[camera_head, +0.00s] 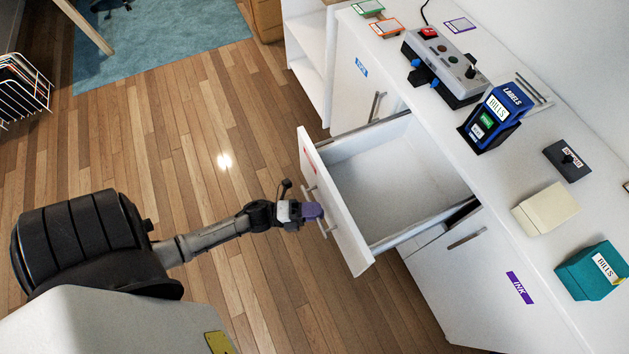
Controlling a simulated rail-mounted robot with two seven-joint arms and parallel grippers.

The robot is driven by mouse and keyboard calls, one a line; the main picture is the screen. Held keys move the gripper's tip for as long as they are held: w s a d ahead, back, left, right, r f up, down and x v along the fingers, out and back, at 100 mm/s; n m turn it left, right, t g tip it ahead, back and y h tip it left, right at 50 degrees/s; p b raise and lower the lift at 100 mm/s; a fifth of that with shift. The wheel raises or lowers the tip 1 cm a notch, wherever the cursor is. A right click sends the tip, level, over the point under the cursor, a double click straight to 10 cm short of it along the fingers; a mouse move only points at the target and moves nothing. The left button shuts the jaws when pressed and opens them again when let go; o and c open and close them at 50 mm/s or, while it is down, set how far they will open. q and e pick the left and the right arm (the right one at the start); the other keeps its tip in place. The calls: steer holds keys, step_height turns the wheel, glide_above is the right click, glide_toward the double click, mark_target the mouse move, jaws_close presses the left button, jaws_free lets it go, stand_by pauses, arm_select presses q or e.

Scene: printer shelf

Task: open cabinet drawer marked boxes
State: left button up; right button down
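An open white drawer (375,182) sticks out from the white cabinet in the middle of the head view. Its inside looks empty. Its front (337,208) carries a small red label that I cannot read from here. My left gripper (313,211) is at the bar handle (320,212) on the drawer front. My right gripper is not in view.
On the counter are a control box (445,65), a blue label holder (492,117), a cream box (545,208) and a teal box (592,270) marked BILLS. Cabinet doors stand on both sides of the drawer. The wooden floor (220,120) left of the drawer is clear.

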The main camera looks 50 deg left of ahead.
arm_select(q)
steer(key=shift+s+a, duration=0.1)
steer(key=shift+s, duration=0.05)
steer(key=p+v, duration=0.1)
steer(key=v, duration=1.2)
steer(key=shift+s+a, duration=0.2)
